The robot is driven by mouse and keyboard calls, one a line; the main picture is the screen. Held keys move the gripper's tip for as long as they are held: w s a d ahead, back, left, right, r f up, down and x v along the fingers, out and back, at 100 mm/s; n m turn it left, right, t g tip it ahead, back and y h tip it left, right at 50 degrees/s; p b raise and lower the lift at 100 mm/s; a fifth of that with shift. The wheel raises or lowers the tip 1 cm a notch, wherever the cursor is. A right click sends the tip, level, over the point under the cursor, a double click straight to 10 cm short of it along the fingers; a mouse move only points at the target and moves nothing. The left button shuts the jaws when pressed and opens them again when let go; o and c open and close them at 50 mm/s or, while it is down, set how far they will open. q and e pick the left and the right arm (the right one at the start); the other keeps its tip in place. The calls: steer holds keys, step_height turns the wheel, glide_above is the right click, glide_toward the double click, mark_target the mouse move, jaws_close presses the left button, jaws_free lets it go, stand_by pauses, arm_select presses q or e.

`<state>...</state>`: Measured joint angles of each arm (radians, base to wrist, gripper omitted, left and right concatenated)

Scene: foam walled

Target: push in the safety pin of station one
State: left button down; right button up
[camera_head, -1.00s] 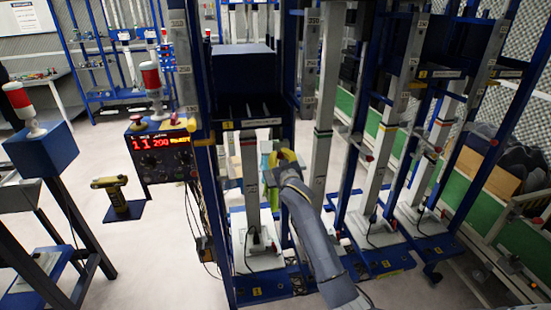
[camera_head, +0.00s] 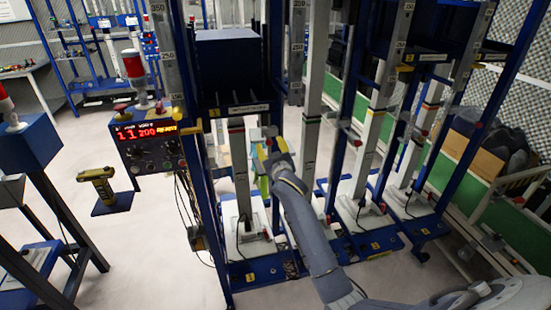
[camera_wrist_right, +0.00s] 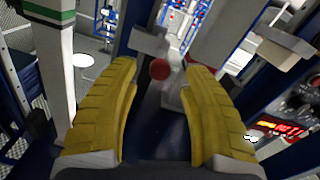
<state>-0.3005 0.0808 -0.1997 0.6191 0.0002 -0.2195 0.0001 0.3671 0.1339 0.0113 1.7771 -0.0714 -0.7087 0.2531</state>
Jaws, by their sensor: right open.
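In the right wrist view, a round red knob (camera_wrist_right: 160,69), which looks like the safety pin's head, lies ahead between the yellow fingers of my right gripper (camera_wrist_right: 158,85). The gripper is open, with a clear gap between its fingers and the knob beyond them, not gripped. In the head view, my right gripper (camera_head: 262,160) reaches in beside the front station's post (camera_head: 239,165), under its blue box. The knob cannot be made out there, behind the gripper and wrist. My left gripper is not in view.
A control box (camera_head: 147,142) with a red display stands left of the station. A yellow tool (camera_head: 97,180) is on a small blue shelf. More stations with blue frames and a red knob (camera_head: 357,142) stand to the right. Posts crowd the gripper closely.

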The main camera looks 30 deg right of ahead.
steer(key=v, duration=0.8)
steer(key=shift+s, duration=0.35)
